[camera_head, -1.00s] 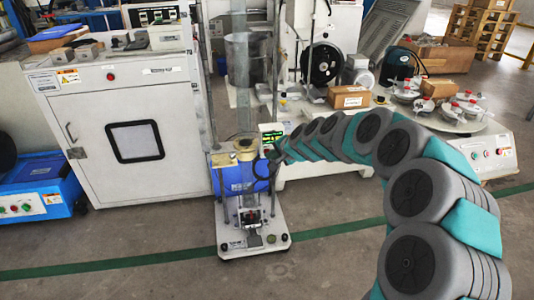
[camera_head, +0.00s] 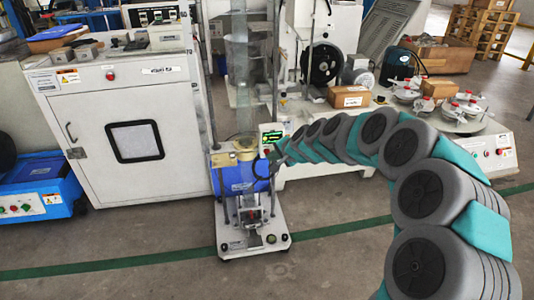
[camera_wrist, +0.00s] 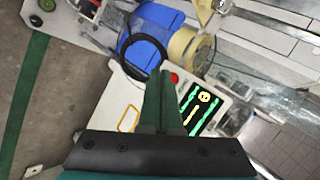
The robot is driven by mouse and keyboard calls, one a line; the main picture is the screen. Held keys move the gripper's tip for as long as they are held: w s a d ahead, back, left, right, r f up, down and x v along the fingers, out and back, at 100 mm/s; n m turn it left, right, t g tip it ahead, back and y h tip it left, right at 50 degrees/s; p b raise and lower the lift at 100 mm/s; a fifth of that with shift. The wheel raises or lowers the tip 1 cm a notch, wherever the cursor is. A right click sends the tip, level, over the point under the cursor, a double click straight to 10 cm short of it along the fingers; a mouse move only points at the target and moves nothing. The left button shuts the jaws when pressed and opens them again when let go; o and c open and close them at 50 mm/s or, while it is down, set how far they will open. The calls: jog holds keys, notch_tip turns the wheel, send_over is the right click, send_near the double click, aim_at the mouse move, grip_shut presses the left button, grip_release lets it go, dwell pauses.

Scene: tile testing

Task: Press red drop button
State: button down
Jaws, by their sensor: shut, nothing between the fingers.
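The drop tester (camera_head: 235,178) stands at the middle of the head view, with a blue body, a clear vertical tube and a white base. Its control panel (camera_head: 271,130) has a lit green display and sits at the right of the blue body. In the wrist view the display (camera_wrist: 200,108) is right of my fingers. A red button (camera_wrist: 174,78) shows just beside the fingertips; I cannot tell whether they touch it. My gripper (camera_wrist: 165,74) is shut and empty, over the panel. In the head view it is small and hard to make out near the panel.
A white cabinet (camera_head: 125,135) stands left of the tester. A white bench (camera_head: 350,110) with a cardboard box (camera_head: 349,96) and a round abrasion machine (camera_head: 452,115) stands behind my arm. Grey floor with a green line (camera_head: 120,266) is free in front.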

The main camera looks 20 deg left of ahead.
jog(key=shift+s+d, duration=0.1)
jog(key=shift+s, duration=0.1)
jog(key=shift+s+d, duration=0.45)
jog(key=shift+s, duration=0.25)
jog(key=shift+s+d, duration=0.4)
jog(key=shift+s, duration=0.35)
jog(key=shift+s+d, duration=0.45)
jog(key=shift+s, duration=0.25)
jog(key=s+d+r+n+g+h+p, duration=0.1)
jog(key=s+d+r+g+h, duration=0.1)
jog(key=s+d, duration=1)
jog(key=s+d+r+n+g+h+p, duration=0.2)
jog(key=s+d+r+g+h, duration=0.1)
jog(key=s+d, duration=0.9)
jog(key=s+d+r+n+g+h+p, duration=0.1)
jog(key=s+d+r+g+h, duration=0.1)
jog(key=s+d, duration=1.1)
jog(key=s+r+h, duration=0.1)
jog(key=s, duration=0.4)
jog(key=shift+s+r+n+g, duration=0.25)
jog(key=shift+n+g, duration=0.05)
jog(key=shift+n, duration=0.1)
